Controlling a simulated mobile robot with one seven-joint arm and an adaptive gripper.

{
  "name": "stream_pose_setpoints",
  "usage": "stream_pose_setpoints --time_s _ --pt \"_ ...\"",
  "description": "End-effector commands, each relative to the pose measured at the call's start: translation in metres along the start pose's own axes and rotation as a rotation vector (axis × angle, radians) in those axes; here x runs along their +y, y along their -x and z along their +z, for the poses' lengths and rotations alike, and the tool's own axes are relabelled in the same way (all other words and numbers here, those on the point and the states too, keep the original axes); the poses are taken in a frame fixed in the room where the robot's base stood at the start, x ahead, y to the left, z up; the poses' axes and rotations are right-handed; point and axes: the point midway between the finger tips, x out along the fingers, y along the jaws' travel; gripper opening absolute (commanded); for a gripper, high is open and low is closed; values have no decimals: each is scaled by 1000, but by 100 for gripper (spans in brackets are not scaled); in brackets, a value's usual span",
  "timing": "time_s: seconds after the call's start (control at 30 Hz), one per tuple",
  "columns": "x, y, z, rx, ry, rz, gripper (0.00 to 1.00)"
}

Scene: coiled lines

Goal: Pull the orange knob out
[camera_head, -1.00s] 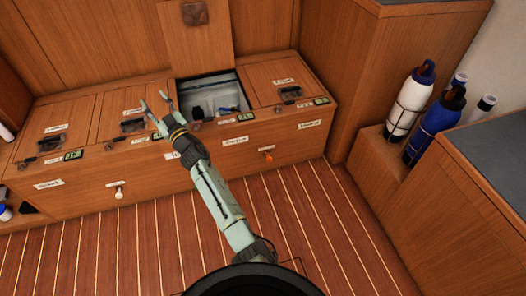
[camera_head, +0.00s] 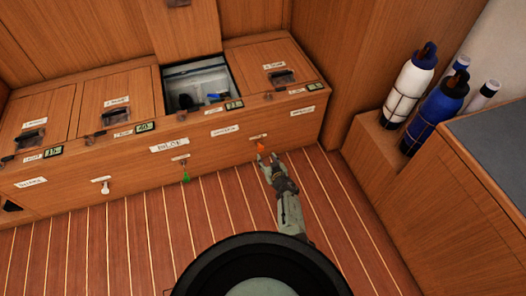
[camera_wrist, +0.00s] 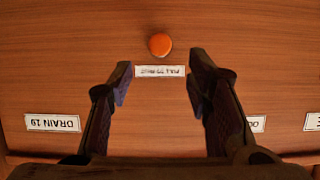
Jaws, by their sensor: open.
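The orange knob (camera_head: 261,147) sits on the front face of the wooden locker bench, to the right of the green knob. In the wrist view the orange knob (camera_wrist: 160,45) is round and lies just beyond my fingertips, near the middle between them. My gripper (camera_head: 268,158) is open and empty, right by the knob in the head view. In the wrist view my gripper (camera_wrist: 163,72) has its two fingers spread wide. I see no contact with the knob. A white label (camera_wrist: 160,71) lies beside the knob, between the fingers.
A green knob (camera_head: 185,176) and a white knob (camera_head: 105,186) are farther left on the bench front. An open compartment (camera_head: 203,87) is in the bench top. White (camera_head: 408,88) and blue (camera_head: 434,112) bottles stand at the right. The striped floor before the bench is clear.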

Motion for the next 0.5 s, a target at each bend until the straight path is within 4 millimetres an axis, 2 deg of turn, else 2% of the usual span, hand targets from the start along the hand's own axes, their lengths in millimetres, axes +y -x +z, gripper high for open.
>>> stream_pose_setpoints --time_s 0.03,0.2,0.5 --pt "-1 -13 7 0 4 -2 45" --pt "0 -42 6 1 4 -1 45" --pt "0 -77 3 1 3 0 45"
